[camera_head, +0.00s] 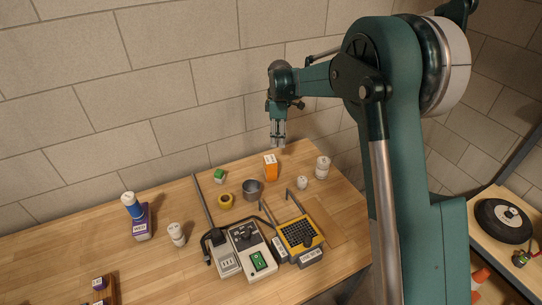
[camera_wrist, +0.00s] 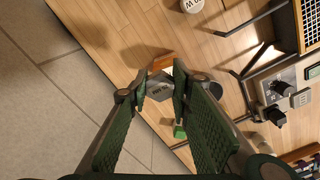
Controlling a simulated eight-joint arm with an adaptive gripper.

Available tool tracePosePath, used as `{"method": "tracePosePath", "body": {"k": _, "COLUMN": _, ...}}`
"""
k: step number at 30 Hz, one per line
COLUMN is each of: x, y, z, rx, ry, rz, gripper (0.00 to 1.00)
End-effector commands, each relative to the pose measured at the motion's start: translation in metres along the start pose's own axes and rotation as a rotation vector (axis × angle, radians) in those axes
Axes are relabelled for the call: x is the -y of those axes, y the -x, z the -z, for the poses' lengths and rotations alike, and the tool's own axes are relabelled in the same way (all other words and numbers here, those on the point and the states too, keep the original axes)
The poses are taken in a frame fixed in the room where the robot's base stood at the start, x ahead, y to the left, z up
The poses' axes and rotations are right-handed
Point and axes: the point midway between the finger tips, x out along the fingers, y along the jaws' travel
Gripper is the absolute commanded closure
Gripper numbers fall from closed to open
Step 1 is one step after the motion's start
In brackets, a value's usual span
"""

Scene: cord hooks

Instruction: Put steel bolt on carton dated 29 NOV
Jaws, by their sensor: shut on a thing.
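My gripper (camera_wrist: 158,92) is shut on a grey hex-shaped steel bolt (camera_wrist: 160,84), whose face carries small dark lettering. In the head view my gripper (camera_head: 278,144) hangs fingers down in the air, above the back right of the bench. An orange carton (camera_head: 270,168) with a pale label stands on the bench below it; in the wrist view the carton (camera_wrist: 160,63) is partly hidden behind the bolt. A purple carton (camera_head: 141,224) with a white label stands at the left, beside a blue and white bottle. I cannot read the date on either carton.
A green block (camera_head: 219,176), a yellow tape roll (camera_head: 226,201), a metal cup (camera_head: 253,188) and white jars (camera_head: 322,167) stand near the orange carton. Grey devices (camera_head: 250,252) and a yellow keypad unit (camera_head: 299,234) fill the front. The bench's left middle is mostly clear.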

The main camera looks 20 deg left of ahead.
Motion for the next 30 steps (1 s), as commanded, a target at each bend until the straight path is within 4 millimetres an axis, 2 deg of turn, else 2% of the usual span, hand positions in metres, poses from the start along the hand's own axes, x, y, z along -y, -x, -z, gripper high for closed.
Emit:
{"method": "tracePosePath", "body": {"k": 1, "x": 0.006, "y": 0.013, "z": 0.008, "rx": 0.000, "ry": 0.013, "rz": 0.000, "gripper": 0.92}}
{"method": "tracePosePath", "body": {"k": 3, "x": 0.012, "y": 0.023, "z": 0.017, "rx": 0.000, "ry": 0.028, "rz": 0.000, "gripper": 0.92}}
{"method": "tracePosePath", "body": {"k": 10, "x": 0.021, "y": 0.037, "z": 0.029, "rx": 0.000, "ry": 0.051, "rz": 0.000, "gripper": 0.92}}
{"method": "tracePosePath", "body": {"k": 23, "x": 0.022, "y": 0.032, "z": 0.030, "rx": 0.000, "ry": 0.051, "rz": 0.000, "gripper": 0.92}}
{"method": "tracePosePath", "body": {"k": 30, "x": 0.022, "y": 0.006, "z": 0.030, "rx": 0.000, "ry": 0.051, "rz": 0.000, "gripper": 0.92}}
